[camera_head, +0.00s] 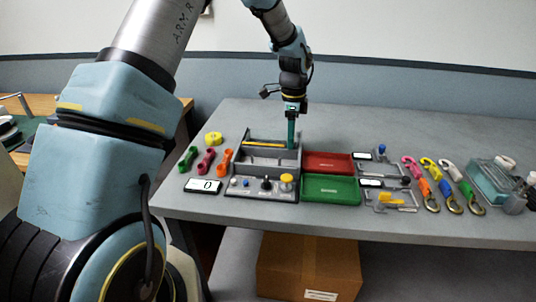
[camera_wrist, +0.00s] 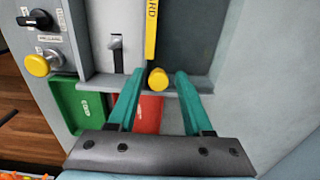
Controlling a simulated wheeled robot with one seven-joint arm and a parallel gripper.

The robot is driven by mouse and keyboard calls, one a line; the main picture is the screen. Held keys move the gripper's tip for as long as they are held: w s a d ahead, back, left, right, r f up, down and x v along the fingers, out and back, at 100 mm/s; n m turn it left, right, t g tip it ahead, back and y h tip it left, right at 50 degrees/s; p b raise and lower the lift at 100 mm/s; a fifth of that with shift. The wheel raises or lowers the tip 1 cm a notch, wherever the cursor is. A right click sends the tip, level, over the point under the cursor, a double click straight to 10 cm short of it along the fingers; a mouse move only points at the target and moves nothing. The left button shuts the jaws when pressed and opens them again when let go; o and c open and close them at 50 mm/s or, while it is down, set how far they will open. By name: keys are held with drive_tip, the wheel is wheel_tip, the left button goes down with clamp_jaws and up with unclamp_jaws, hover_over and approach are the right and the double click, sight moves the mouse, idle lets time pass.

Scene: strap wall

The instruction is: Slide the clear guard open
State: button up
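The clear guard is hard to make out in the wrist view; a yellow strip (camera_wrist: 151,30) ending in the letters "ARD" marks it, beside a dark recess. A round yellow knob (camera_wrist: 158,79) sits just below the strip's end. My gripper (camera_wrist: 159,74) is open, with one teal finger on each side of the knob and a small gap showing on both sides. In the head view my gripper (camera_head: 291,143) points down at the back right of the grey fixture (camera_head: 262,180), which has a yellow strip (camera_head: 264,142) along its back. The fingertips' contact there cannot be told.
A red tray (camera_head: 327,163) and a green tray (camera_head: 331,190) lie right of the fixture. Its front panel has a yellow button (camera_head: 287,179) and a black knob (camera_head: 266,183). Colored straps (camera_head: 429,169) lie farther right. The table's back right is clear.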

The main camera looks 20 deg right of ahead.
drive_tip(key=shift+a+r+p, duration=0.15)
drive_tip(key=shift+r+p, duration=0.3)
drive_tip(key=shift+p, duration=0.4)
drive_tip(key=shift+r+p, duration=1.65)
drive_tip(key=shift+r, duration=0.7)
drive_tip(key=shift+c, duration=0.7)
drive_tip(key=shift+r, duration=0.2)
drive_tip(key=shift+c, duration=0.8)
wheel_tip(320, 180, up, 6)
drive_tip(key=p, duration=0.4)
drive_tip(key=shift+f, duration=0.15)
drive_tip(key=c, duration=0.4)
drive_tip(key=shift+o, duration=0.2)
drive_tip(key=shift+f, duration=0.1)
